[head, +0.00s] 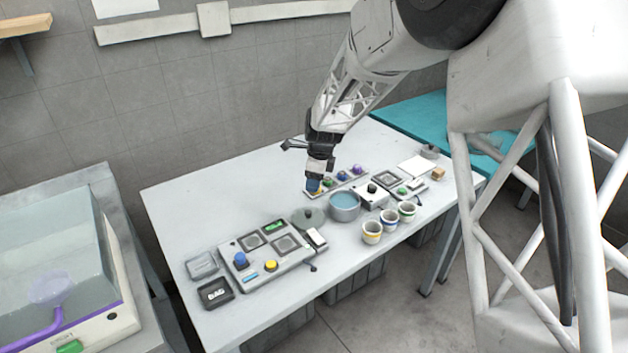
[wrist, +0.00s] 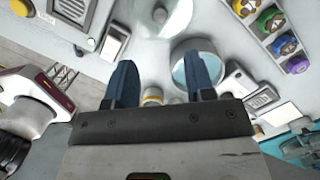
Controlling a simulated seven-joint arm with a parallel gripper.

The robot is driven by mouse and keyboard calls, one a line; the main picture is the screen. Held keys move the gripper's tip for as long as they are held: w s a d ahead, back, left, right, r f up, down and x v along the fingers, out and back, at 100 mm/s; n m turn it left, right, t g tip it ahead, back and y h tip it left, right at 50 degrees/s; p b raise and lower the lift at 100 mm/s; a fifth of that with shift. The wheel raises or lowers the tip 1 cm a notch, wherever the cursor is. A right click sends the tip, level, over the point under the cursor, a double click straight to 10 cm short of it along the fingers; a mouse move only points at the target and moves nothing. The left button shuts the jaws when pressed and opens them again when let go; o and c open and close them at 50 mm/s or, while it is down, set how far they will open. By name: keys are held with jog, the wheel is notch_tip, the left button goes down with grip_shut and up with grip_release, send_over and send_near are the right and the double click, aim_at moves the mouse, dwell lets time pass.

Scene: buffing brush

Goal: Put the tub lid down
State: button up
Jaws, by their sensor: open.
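The tub lid, a grey-green disc with a small knob, lies between the large control panel and the tub in the head view (head: 308,217). It also shows at the top of the wrist view (wrist: 165,20). The round metal tub (head: 345,213) stands uncovered to its right with blue contents; in the wrist view the tub (wrist: 181,52) is partly hidden by a finger. My gripper (head: 313,186) is above the table, behind the lid and tub. In the wrist view its two blue fingers (wrist: 161,78) are apart with nothing held between them.
The large control panel (head: 262,262) with knobs stands left of the lid. Striped cups (head: 372,232) stand in front of the tub. A strip of coloured knobs (head: 342,178) lies behind it. The table's back left (head: 220,190) is clear.

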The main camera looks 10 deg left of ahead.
dwell(0.3)
jog(key=s+d+r+n+t, duration=0.1)
jog(key=s+d+r+n, duration=0.8)
jog(key=s+d+r, duration=0.85)
jog(key=s+d+n+h, duration=0.1)
jog(key=s+d+n, duration=0.3)
jog(key=s+d, duration=0.3)
jog(key=s+d+n+t+h, duration=0.1)
jog(key=s+d+n, duration=0.3)
jog(key=s, duration=1.4)
jog(key=d, duration=0.3)
jog(key=shift+s+n+t, duration=0.3)
jog(key=shift+n, duration=0.1)
